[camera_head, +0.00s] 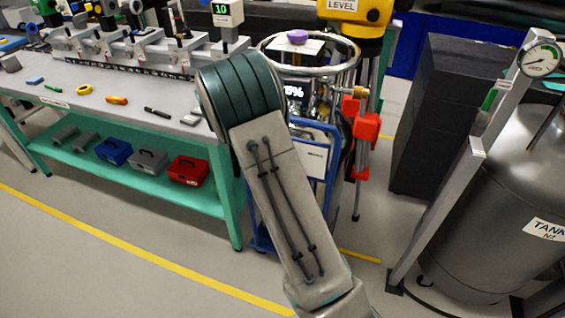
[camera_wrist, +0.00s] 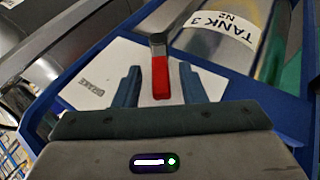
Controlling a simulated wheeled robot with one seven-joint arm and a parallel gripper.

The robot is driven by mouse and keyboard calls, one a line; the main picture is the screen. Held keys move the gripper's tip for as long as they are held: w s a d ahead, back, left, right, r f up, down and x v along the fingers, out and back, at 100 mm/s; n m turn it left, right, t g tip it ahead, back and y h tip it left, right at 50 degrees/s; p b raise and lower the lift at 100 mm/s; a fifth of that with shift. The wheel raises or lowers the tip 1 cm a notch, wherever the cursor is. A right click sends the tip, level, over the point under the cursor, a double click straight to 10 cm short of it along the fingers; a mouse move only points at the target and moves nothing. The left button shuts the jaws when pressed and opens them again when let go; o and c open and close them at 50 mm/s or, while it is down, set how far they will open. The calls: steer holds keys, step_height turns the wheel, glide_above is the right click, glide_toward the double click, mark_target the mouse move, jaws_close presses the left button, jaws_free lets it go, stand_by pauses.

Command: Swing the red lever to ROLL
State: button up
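The red lever (camera_wrist: 160,78) stands in front of a white panel (camera_wrist: 120,65) in the wrist view, with a dark grey tip at its upper end. A small dark label (camera_wrist: 92,88), which looks like BRAKE, is on the panel left of the lever; I see no ROLL mark. My gripper (camera_wrist: 159,72) is open, with one finger on each side of the lever and a visible gap to both. In the head view, my arm covers part of the blue cart (camera_head: 333,135); my gripper and the lever are hidden there.
A tank labelled TANK 3 (camera_wrist: 222,20) lies behind the panel, beside a blue frame bar (camera_wrist: 265,98). The bench (camera_head: 130,95) stands left, a tripod with a yellow level (camera_head: 365,10) behind the cart, and a large grey tank (camera_head: 500,200) right. Floor at front left is clear.

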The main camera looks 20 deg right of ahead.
steer(key=shift+a, duration=0.1)
steer(key=v, duration=1.3)
steer(key=shift+a+r, duration=0.2)
steer(key=shift+r, duration=0.15)
steer(key=s+r+n+t+y+p, duration=0.1)
steer(key=s+r+n+y+p, duration=0.1)
steer(key=s, duration=0.7)
steer(key=s+r+n+t+y+p, duration=0.1)
steer(key=s+r+n+y+p, duration=0.1)
steer(key=s+r, duration=0.3)
steer(key=s+a+r+n+t+y+p, duration=0.1)
steer(key=s+r+n+y+p, duration=0.1)
steer(key=s, duration=1.1)
steer(key=shift+r+n+y+p, duration=0.3)
steer(key=shift+r+y+p, duration=0.2)
steer(key=shift+r+y, duration=0.5)
steer(key=shift+o, duration=0.3)
